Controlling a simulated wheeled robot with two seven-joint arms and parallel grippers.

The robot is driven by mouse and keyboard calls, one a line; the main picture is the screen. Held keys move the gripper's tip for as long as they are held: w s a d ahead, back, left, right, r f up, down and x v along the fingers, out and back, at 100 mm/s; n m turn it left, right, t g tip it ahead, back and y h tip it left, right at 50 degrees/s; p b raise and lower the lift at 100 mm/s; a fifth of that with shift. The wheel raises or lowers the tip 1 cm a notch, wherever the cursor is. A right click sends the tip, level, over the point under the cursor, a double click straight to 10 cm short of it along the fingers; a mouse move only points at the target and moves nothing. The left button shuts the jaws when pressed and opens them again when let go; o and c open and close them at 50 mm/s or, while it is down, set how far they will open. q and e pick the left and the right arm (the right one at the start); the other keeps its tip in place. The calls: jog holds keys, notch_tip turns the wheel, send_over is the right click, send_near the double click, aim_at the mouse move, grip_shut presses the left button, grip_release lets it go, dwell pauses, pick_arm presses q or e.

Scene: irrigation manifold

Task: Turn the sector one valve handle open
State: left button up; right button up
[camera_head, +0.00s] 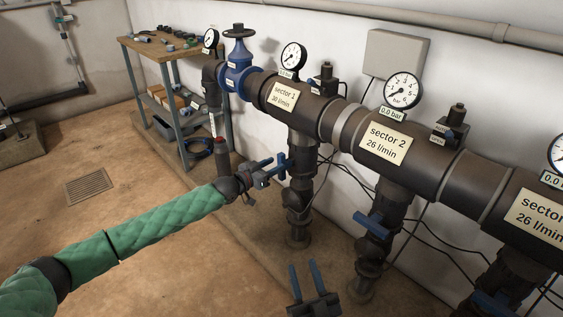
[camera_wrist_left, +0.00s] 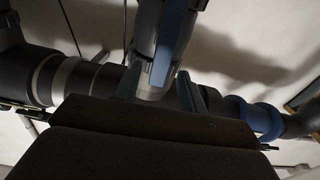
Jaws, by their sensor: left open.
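The sector one branch hangs below the "sector 1" label (camera_head: 283,96). Its blue valve handle (camera_head: 282,166) stands close to upright on the dark vertical pipe. My left gripper (camera_head: 269,171), on the green-sleeved arm, is beside the handle, with its open jaws facing it. In the left wrist view the blue handle (camera_wrist_left: 176,45) runs down toward the space between the two blue fingers (camera_wrist_left: 160,88). Whether the fingers touch the handle, I cannot tell. My right gripper (camera_head: 306,283) is low in the head view, open and empty, its fingers apart.
The sector two blue handle (camera_head: 372,225) and another blue handle (camera_head: 494,304) sit on branches to the right. Gauges line the main pipe. Thin black cables hang behind the branches. A shelf bench (camera_head: 178,108) stands at the back left. The floor at left is open around a drain grate (camera_head: 88,187).

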aim_at(279, 162)
pick_arm(q)
jog(key=shift+x, duration=2.2)
pick_arm(e)
jog(key=shift+t, duration=0.7)
jog(key=shift+s+d+r, duration=0.1)
jog(key=shift+s+r, duration=0.1)
jog(key=shift+r, duration=0.5)
jog(key=shift+s+d+r, duration=0.1)
jog(key=shift+s+r, duration=0.1)
jog(key=shift+r, duration=0.55)
jog(key=shift+s+d+r, duration=0.1)
jog(key=shift+s+r, duration=0.1)
jog(key=shift+r, duration=0.5)
pick_arm(q)
grip_shut()
